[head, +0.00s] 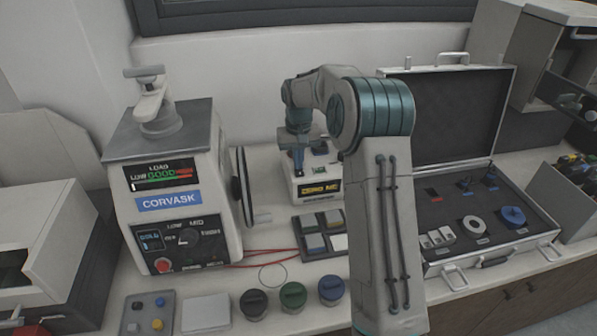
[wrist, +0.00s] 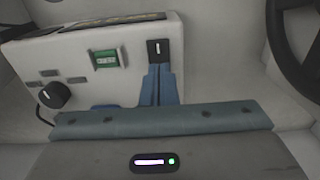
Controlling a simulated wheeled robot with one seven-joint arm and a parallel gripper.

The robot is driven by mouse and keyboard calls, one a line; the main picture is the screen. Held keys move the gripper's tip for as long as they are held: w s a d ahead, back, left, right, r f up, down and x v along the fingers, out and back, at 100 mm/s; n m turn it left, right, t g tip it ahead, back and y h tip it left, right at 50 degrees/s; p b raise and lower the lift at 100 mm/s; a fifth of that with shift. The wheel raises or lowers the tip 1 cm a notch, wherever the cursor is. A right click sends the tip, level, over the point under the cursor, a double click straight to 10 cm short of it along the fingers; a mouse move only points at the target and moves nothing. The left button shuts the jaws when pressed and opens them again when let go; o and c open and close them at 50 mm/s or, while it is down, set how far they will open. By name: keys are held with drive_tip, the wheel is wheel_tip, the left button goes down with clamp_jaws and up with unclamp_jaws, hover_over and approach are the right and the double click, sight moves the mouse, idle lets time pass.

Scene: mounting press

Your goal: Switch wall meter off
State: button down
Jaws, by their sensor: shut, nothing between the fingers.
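A small white box, apparently the wall meter (head: 305,196), stands on the counter near the wall in the head view. In the wrist view the meter (wrist: 135,80) shows a green-framed display (wrist: 105,60), a black knob (wrist: 55,95) and a black switch (wrist: 158,50) with a white line mark. My gripper (head: 299,172) is in front of the meter in the head view. In the wrist view my gripper (wrist: 160,72) has its blue fingers together and empty, tips at the lower edge of the switch. I cannot tell whether they touch it.
A large Corvask press (head: 170,203) stands left of the meter, with a red cable (head: 262,262) on the counter. A tray of blocks (head: 322,232) lies in front of the meter. An open case (head: 490,250) is at right. Several round-topped pots (head: 292,295) line the front.

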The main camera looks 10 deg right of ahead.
drive_tip(key=shift+r+p, duration=2.6)
drive_tip(key=shift+r, duration=0.8)
drive_tip(key=s+r+t, duration=0.1)
drive_tip(key=s+r, duration=0.4)
drive_tip(key=s, duration=0.3)
drive_tip(key=s+r+t, duration=0.1)
drive_tip(key=s+r, duration=0.5)
drive_tip(key=s, duration=0.3)
drive_tip(key=s+f+t, duration=0.1)
drive_tip(key=s+f, duration=0.1)
drive_tip(key=s, duration=1.7)
drive_tip(key=shift+a+t, duration=0.15)
drive_tip(key=shift+t, duration=0.25)
